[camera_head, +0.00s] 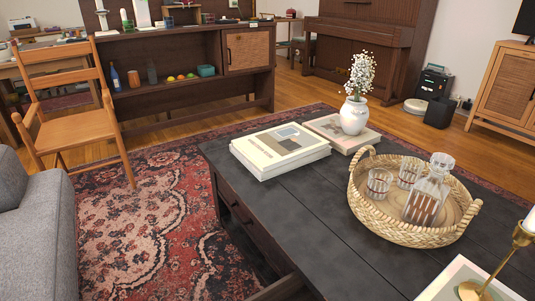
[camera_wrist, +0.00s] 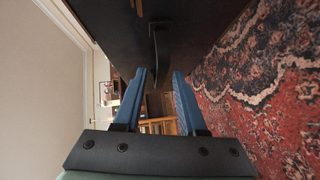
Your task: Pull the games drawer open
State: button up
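The dark wooden coffee table (camera_head: 330,240) fills the right foreground in the head view. A closed drawer front (camera_head: 250,226) with a dark handle (camera_head: 236,206) is on its left side. A brown wooden edge (camera_head: 278,289) juts out from that side at the bottom; it looks like part of another drawer. I cannot tell which is the games drawer. In the wrist view, my gripper (camera_wrist: 161,77) is open, its two blue fingers apart and nothing between them. A dark handle (camera_wrist: 155,42) on a dark panel (camera_wrist: 185,22) lies just beyond the fingertips. My gripper is outside the head view.
On the table are books (camera_head: 280,150), a white vase (camera_head: 354,116) and a wicker tray (camera_head: 411,235) with a decanter. A grey sofa (camera_head: 38,225) and a wooden chair (camera_head: 72,115) stand at left. The patterned rug (camera_head: 155,230) between sofa and table is clear.

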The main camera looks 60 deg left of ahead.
jog(key=p+v, duration=0.2)
jog(key=v, duration=1.1)
jog(key=shift+p, duration=0.4)
